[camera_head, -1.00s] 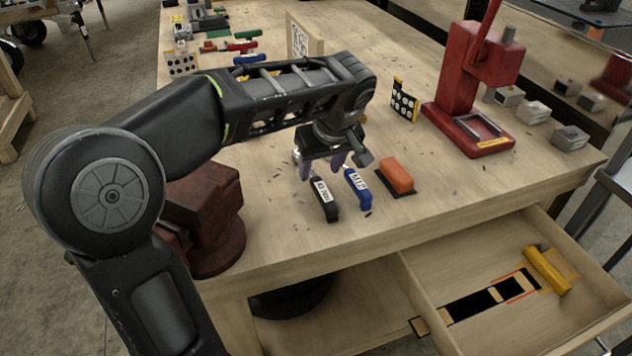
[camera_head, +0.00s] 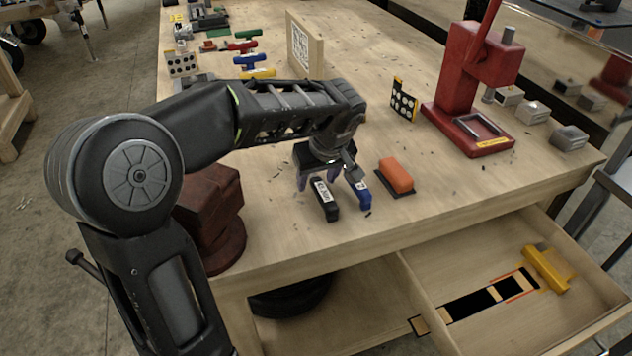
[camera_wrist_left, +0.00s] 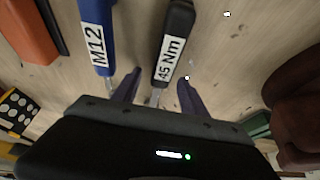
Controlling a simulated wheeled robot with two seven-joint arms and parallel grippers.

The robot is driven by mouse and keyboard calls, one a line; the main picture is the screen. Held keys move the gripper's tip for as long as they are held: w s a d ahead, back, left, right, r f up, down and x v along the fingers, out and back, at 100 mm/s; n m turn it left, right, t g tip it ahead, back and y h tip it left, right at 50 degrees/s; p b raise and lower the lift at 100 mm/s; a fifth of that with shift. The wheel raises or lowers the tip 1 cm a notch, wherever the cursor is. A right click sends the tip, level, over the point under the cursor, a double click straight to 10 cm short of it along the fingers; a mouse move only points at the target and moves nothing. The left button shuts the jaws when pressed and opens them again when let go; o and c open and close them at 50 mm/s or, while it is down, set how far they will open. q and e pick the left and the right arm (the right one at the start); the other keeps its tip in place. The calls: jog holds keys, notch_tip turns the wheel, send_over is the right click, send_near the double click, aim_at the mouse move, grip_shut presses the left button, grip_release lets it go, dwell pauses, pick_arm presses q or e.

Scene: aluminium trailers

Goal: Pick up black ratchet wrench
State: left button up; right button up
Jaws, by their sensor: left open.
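The black ratchet wrench (camera_head: 326,200), with a white label on its handle, lies on the wooden workbench (camera_head: 440,185) near the front edge. In the left wrist view its black handle (camera_wrist_left: 179,32) reads "45 Nm", and its metal shaft runs down between my fingers. A blue wrench (camera_head: 361,196), marked M12 in the wrist view (camera_wrist_left: 95,30), lies just beside it. My left gripper (camera_head: 330,181) is open over the black wrench's far end, with the fingers on either side. The wrist view shows both fingertips (camera_wrist_left: 158,90) beside the shaft; contact cannot be told.
An orange block (camera_head: 396,176) sits right of the blue wrench. A red press (camera_head: 460,105) stands farther right, and a dark red vise (camera_head: 210,215) stands left. An open drawer (camera_head: 490,260) holds a yellow tool (camera_head: 546,268). Coloured wrenches (camera_head: 247,62) lie farther back.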

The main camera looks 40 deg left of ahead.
pick_arm(q)
grip_shut()
dwell(0.5)
dwell(0.9)
